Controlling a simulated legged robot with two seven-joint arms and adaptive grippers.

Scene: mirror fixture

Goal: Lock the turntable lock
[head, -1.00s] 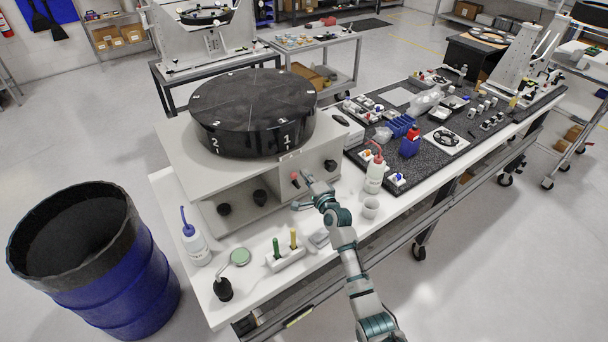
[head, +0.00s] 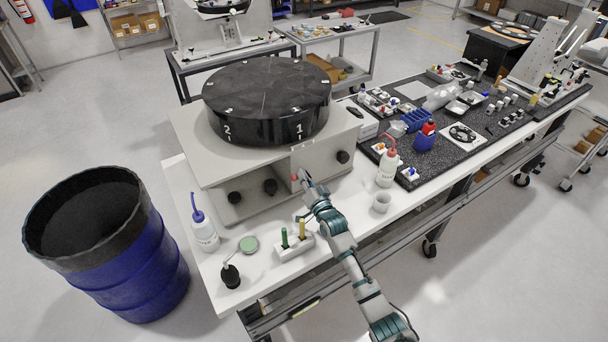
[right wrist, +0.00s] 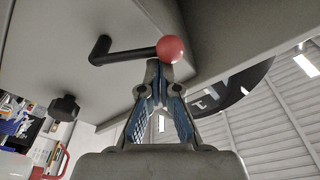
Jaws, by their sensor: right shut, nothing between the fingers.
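The black turntable (head: 267,95), marked 1 and 2, sits on top of a beige machine housing (head: 225,178). A small red ball knob (head: 295,178) shows at the housing's front. In the right wrist view the red ball (right wrist: 171,48) ends a black bent crank lever (right wrist: 128,55), which I take to be the lock. My right gripper (head: 303,180) is at the knob. In the right wrist view its fingertips (right wrist: 160,70) are together and empty, just below the ball. I cannot tell whether they touch it. My left gripper is not in view.
Black knobs (head: 270,187) stick out of the housing front. A red-tipped bottle (head: 387,169), a white cup (head: 381,202), a blue-tipped bottle (head: 204,232) and a block with green and yellow handles (head: 293,247) stand on the table. A blue barrel (head: 125,265) stands at left.

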